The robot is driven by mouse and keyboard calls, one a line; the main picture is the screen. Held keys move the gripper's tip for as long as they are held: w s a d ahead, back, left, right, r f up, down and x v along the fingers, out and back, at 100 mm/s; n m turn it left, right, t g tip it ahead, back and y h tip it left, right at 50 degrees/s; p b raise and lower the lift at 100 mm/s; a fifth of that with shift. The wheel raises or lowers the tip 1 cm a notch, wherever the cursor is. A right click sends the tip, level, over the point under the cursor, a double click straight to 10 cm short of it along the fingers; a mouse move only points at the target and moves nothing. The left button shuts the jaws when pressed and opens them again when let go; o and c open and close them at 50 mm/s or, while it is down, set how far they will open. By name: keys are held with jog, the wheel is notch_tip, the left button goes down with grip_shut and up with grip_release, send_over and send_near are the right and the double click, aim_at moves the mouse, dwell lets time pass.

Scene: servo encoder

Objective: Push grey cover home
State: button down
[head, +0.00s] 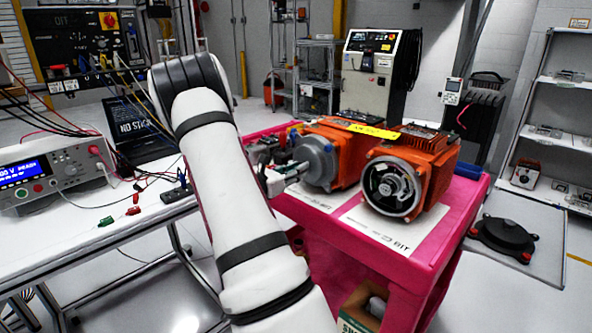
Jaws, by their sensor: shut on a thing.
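The grey cover (316,161) is a round grey cap at the front end of the left orange motor (344,143) on the pink cart. I cannot tell whether a gap remains between cover and motor. My gripper (290,175) is at the left of the cover, partly hidden behind my white arm. Its tips reach the cover's front and seem to touch it. The gripper appears shut, but what is between its fingers is too small to make out. A second orange motor (430,155) stands to the right with its round front end open.
The pink cart (455,222) carries both motors on white sheets (385,232). A bench (110,232) with a power supply (60,172) and loose leads is at left. A dark round part (503,235) lies at right.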

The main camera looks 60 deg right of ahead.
dwell(0.3)
jog(key=c, duration=1.2)
grip_release()
jog(key=shift+c, duration=0.6)
jog(key=p+v, duration=0.1)
jog(key=v, duration=0.6)
jog(key=shift+a, duration=0.2)
